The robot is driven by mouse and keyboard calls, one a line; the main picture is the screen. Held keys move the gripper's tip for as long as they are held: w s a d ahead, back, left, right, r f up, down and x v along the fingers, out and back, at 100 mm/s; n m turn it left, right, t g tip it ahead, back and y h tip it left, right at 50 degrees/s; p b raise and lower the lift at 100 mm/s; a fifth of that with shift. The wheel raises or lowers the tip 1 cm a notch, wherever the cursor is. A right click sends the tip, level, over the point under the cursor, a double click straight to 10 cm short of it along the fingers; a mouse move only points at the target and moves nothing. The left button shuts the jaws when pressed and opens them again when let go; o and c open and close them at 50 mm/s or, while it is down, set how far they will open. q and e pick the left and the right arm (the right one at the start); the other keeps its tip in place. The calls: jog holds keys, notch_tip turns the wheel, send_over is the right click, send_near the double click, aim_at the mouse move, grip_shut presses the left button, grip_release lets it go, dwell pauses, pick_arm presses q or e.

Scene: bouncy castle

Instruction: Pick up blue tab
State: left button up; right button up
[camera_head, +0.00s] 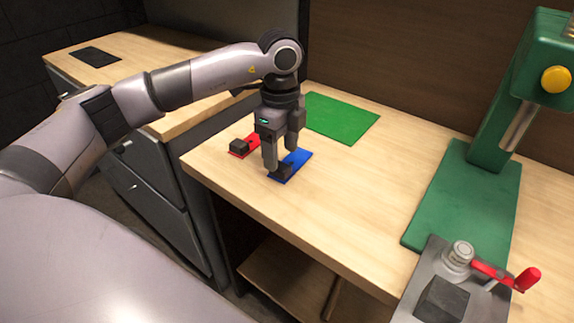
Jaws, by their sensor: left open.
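The blue tab (297,160) lies flat on the wooden workbench, with a dark block (283,171) at its near end. My left gripper (280,160) points down over the blue tab, with its two fingers apart. One finger is at the left of the tab's near part and the other is over or behind its far part. I cannot tell if the fingers touch it. The fingers hide part of the tab. My right gripper does not show.
A red tab (252,141) with a dark block lies just left of the gripper. A green mat (341,118) lies behind. A green press (470,190) and a metal fixture with a red handle (505,275) stand at the right. The bench middle (370,190) is clear.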

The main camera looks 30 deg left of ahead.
aim_at(281, 166)
pick_arm(q)
notch_tip(281, 166, down, 4)
jog(key=shift+a+r, duration=0.15)
jog(key=shift+r, duration=0.05)
jog(key=c, duration=1.1)
jog(key=shift+c, duration=0.2)
jog(key=shift+r, duration=0.1)
notch_tip(281, 166, up, 20)
jog(key=p, duration=0.2)
